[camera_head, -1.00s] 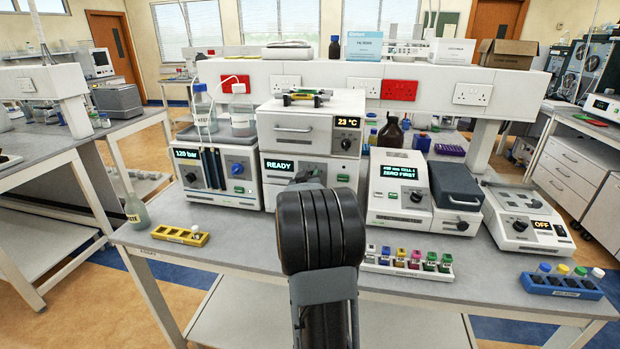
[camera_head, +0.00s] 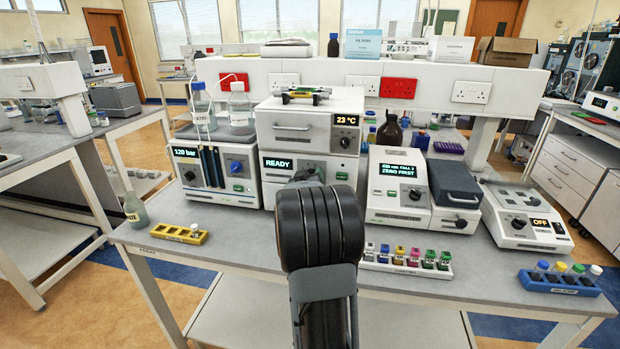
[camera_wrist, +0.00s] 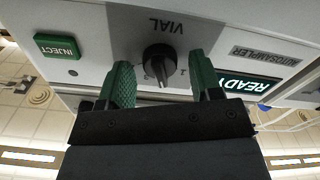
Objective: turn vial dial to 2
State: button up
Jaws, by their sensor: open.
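The vial dial (camera_wrist: 159,62) is a round black knob under the word VIAL, upside down in the wrist view, on the front of the autosampler (camera_head: 290,181) with the READY display. My gripper (camera_wrist: 164,72) has green fingers, open, one on each side of the dial with gaps between; I cannot tell whether either touches it. A "1" shows beside the dial; its pointer setting is too small to read.
The green INJECT button (camera_wrist: 57,46) is beside the dial. The oven unit reading 23 °C (camera_head: 312,124) sits on top. The pump (camera_head: 212,172) stands left, the spectrophotometer (camera_head: 398,185) right. A vial rack (camera_head: 406,262) and a yellow rack (camera_head: 178,234) lie in front.

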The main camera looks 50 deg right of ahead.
jog(key=b+v, duration=0.1)
jog(key=v, duration=1.3)
jog(key=shift+w, duration=0.1)
jog(key=w+a+f+n+g+y, duration=0.1)
jog(key=a+f+n+y, duration=0.1)
jog(key=a+f+y, duration=0.95)
jog(key=s+a+r+n+g+y+p, duration=0.1)
jog(key=s+a+r+n+g+y, duration=0.1)
jog(key=s+a, duration=0.3)
jog(key=s+a+r+n+g+y+p, duration=0.1)
jog(key=s+a+r+n+g, duration=0.2)
jog(key=a, duration=0.9)
jog(key=shift+s+n+y, duration=0.35)
jog(key=shift+s+n, duration=0.05)
jog(key=shift+s, duration=1.1)
